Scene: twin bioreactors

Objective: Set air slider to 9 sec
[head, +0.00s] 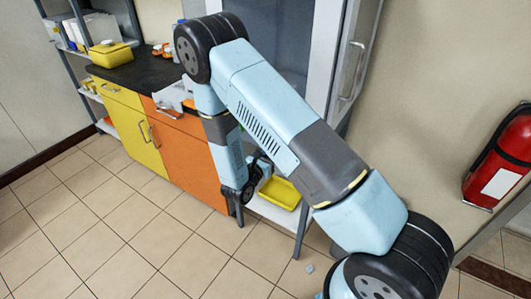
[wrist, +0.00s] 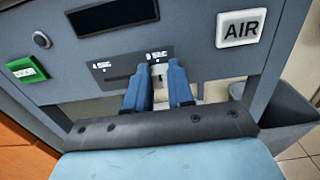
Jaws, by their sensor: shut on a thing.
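In the wrist view, a grey machine front carries a white AIR sign (wrist: 241,28) at the upper right. Below a dark display (wrist: 112,17) is a dark slider plate (wrist: 125,64) with two small white labels, too small to read surely. My gripper (wrist: 161,72), with two blue fingers, reaches the right part of this plate. It is shut on a small pale slider knob (wrist: 159,69), just below the right label. The fingers hide part of the slot. In the head view my arm hides the panel, and the fingertips cannot be made out.
A grey bin (wrist: 285,115) stands at the right. The head view shows yellow and orange cabinets (head: 182,155), a yellow tray (head: 281,193) and a fire extinguisher (head: 500,157). The tiled floor at left is clear.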

